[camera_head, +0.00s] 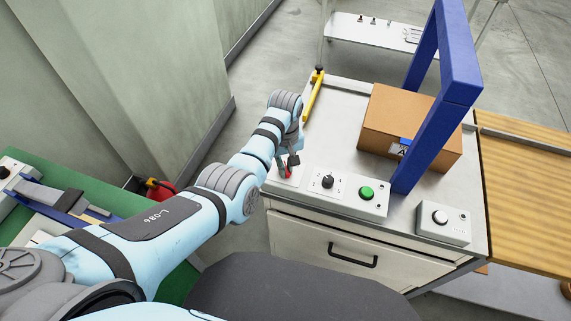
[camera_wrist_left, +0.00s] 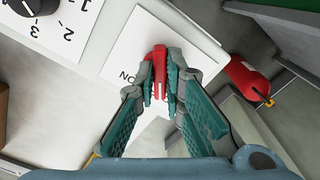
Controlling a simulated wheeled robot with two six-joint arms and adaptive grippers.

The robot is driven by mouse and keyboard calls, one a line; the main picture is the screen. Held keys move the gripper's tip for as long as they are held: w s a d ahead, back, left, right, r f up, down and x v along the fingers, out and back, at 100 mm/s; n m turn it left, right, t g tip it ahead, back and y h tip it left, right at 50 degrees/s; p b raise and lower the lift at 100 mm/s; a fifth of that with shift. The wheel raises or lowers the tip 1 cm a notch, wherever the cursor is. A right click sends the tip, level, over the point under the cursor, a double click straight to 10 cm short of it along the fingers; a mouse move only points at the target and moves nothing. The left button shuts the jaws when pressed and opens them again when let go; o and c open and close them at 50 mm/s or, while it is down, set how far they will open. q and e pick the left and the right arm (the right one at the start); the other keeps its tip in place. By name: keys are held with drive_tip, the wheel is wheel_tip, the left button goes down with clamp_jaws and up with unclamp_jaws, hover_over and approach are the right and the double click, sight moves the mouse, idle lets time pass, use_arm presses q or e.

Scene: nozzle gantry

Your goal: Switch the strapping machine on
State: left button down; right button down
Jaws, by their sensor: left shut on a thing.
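The strapping machine is a white cabinet (camera_head: 320,237) with a blue arch (camera_head: 428,120) over its top. A red switch handle (camera_wrist_left: 158,70) stands on a white plate (camera_wrist_left: 130,50) marked "ON" at the machine's left end. My left gripper (camera_wrist_left: 161,95) is shut on this red handle, with one finger on each side of it. In the head view the left gripper (camera_head: 287,170) is small and partly hides the switch. The handle's exact position is hard to read. My right gripper is not in view.
A black dial (camera_head: 327,181) and a green button (camera_head: 366,193) sit beside the switch. A white button (camera_head: 440,216) is on a separate box. A cardboard box (camera_head: 385,115) lies under the arch. A red fire extinguisher (camera_head: 160,192) stands on the floor to the left.

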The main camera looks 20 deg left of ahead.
use_arm(q)
drive_tip(key=m+p, duration=0.2)
drive_tip(key=m, duration=0.1)
drive_tip(key=shift+r, duration=0.1)
drive_tip(key=m+p, duration=0.1)
drive_tip(key=m, duration=0.3)
drive_tip(key=shift+a, duration=0.1)
drive_tip(key=m+p, duration=0.1)
drive_tip(key=m, duration=0.2)
drive_tip(key=shift+m, duration=1.9)
drive_tip(key=c, duration=1.7)
unclamp_jaws()
